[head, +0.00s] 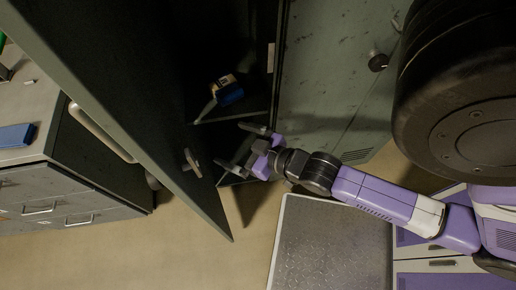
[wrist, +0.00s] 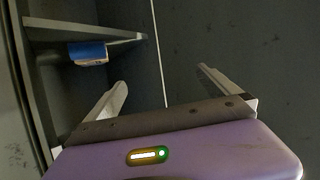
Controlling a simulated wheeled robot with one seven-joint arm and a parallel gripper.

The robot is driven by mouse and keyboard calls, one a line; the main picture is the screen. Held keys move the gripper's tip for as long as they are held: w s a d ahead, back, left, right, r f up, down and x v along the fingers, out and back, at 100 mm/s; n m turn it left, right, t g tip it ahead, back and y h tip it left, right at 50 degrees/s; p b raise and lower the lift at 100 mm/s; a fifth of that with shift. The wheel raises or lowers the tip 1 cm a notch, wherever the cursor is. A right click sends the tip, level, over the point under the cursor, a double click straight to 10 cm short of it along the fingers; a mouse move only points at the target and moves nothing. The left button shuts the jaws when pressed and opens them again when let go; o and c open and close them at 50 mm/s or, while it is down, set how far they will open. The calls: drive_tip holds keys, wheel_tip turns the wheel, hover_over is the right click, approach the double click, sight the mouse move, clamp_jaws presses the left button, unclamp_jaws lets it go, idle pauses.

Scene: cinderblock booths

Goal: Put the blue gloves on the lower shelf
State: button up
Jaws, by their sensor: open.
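A small blue item (head: 230,95) with a pale and orange label sits on a shelf (head: 240,117) inside the open cabinet. It may be the blue gloves, but I cannot make out its shape for sure. In the wrist view the blue item (wrist: 87,50) shows at the upper left, by a grey shelf (wrist: 95,35). My gripper (head: 232,145) is open and empty at the cabinet opening, below that shelf in the head view. In the wrist view my gripper's fingers (wrist: 162,78) are spread, apart from the blue item. A lower edge (head: 235,180) shows beneath; the lower shelf is mostly hidden.
The open cabinet door (head: 130,85) stands left of my gripper, its handle (head: 192,162) close by. The closed door (head: 330,80) is on the right. A drawer unit (head: 60,195) at far left carries a flat blue object (head: 17,135). A grey platform (head: 335,245) lies below my arm.

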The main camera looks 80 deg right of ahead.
drive_tip(key=s+a+r+n+t+y, duration=0.1)
drive_tip(key=s+a+r+y, duration=0.1)
drive_tip(key=s+a+r, duration=0.2)
drive_tip(key=s+a+r+n+t+y, duration=0.1)
drive_tip(key=s+a+r+n+y, duration=0.1)
drive_tip(key=s+a+r, duration=0.3)
drive_tip(key=a+r, duration=0.2)
drive_tip(key=a, duration=0.2)
drive_tip(key=shift+a+r, duration=0.25)
drive_tip(key=shift+c, duration=0.2)
